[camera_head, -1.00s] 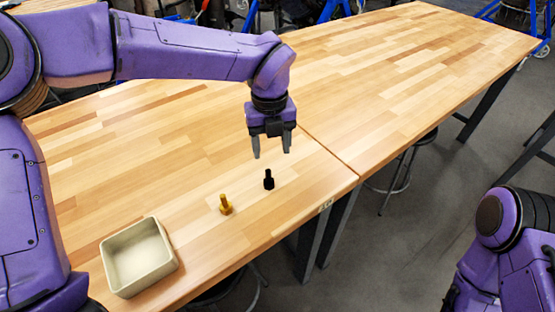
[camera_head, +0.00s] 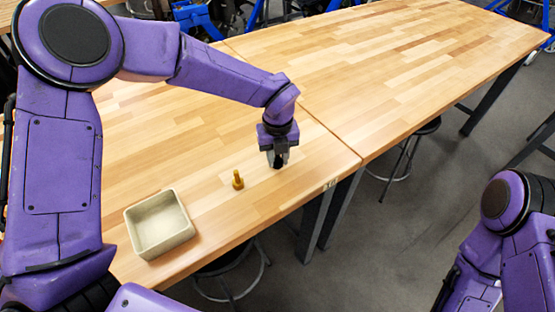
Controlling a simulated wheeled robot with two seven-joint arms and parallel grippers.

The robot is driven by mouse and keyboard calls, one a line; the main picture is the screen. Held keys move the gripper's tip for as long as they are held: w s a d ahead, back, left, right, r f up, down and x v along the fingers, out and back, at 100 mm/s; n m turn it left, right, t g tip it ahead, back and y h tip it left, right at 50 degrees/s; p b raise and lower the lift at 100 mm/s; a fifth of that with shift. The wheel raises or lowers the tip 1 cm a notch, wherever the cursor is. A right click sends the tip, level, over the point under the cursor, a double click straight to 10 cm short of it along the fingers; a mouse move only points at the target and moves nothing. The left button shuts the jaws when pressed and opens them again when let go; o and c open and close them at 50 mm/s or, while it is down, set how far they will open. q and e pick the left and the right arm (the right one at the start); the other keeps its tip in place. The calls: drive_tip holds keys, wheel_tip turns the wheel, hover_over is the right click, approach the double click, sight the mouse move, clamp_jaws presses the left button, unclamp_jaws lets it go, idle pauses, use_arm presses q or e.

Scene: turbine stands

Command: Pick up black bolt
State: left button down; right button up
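The black bolt (camera_head: 278,164) stands near the front edge of the wooden table, mostly hidden between the fingers of my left gripper (camera_head: 278,159). The gripper points down, and its two fingers are close together on either side of the bolt, shut on it. The bolt's lower end looks to be at or just above the table top; I cannot tell which. Part of my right arm shows at the lower right, but its gripper is out of view.
An open beige bin (camera_head: 185,237) sits further left near the front edge. A second wooden table (camera_head: 400,60) adjoins at the right. The table behind the gripper is clear.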

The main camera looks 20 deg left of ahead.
use_arm(q)
drive_tip(key=shift+w+f, duration=0.1)
idle(0.3)
drive_tip(key=shift+r, duration=0.45)
drive_tip(key=s+d+r+b, duration=0.3)
drive_tip(key=s+r+b, duration=0.2)
drive_tip(key=s+r, duration=0.7)
drive_tip(key=shift+s, duration=0.85)
drive_tip(key=c, duration=1.5)
unclamp_jaws()
clamp_jaws()
drive_tip(key=shift+w, duration=0.1)
